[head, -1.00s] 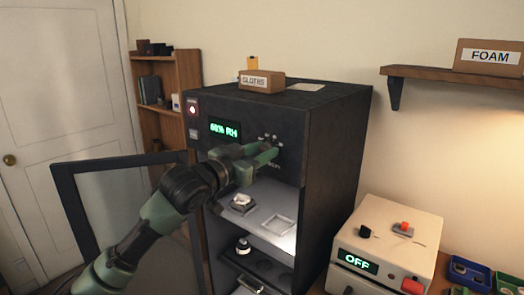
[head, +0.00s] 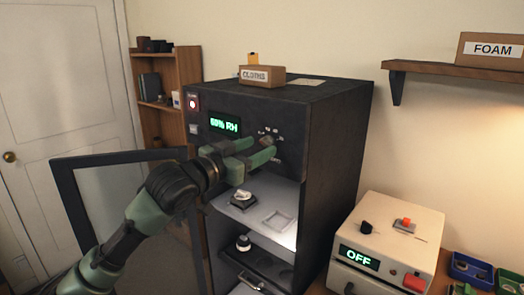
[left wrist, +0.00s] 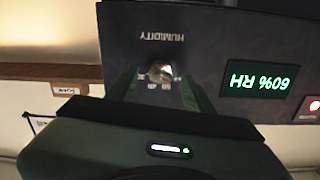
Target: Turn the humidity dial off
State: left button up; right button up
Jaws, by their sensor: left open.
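The humidity dial (left wrist: 160,72) is a small shiny round knob on the dark cabinet's front panel, below an upside-down HUMIDITY label in the left wrist view. In the head view it is largely hidden by my left gripper (head: 262,150). That gripper is open, with its green fingers pointing at the dial. In the left wrist view the dial shows between the two fingers; whether they touch it I cannot tell. The green display (head: 224,124) reads 60% RH, and it also shows upside down in the left wrist view (left wrist: 258,80). My right gripper is not in view.
The cabinet (head: 335,150) has its glass door (head: 62,185) swung open at left, beside my left arm. Its shelf holds a small part (head: 242,199) and a square frame (head: 278,221). A beige box (head: 395,235) reading OFF stands at right. A CLOTHS box (head: 262,76) sits on top.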

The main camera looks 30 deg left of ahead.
pick_arm(q)
jog(key=shift+s+a+b, duration=0.2)
jog(key=shift+s+b, duration=0.75)
jog(key=shift+s, duration=1.65)
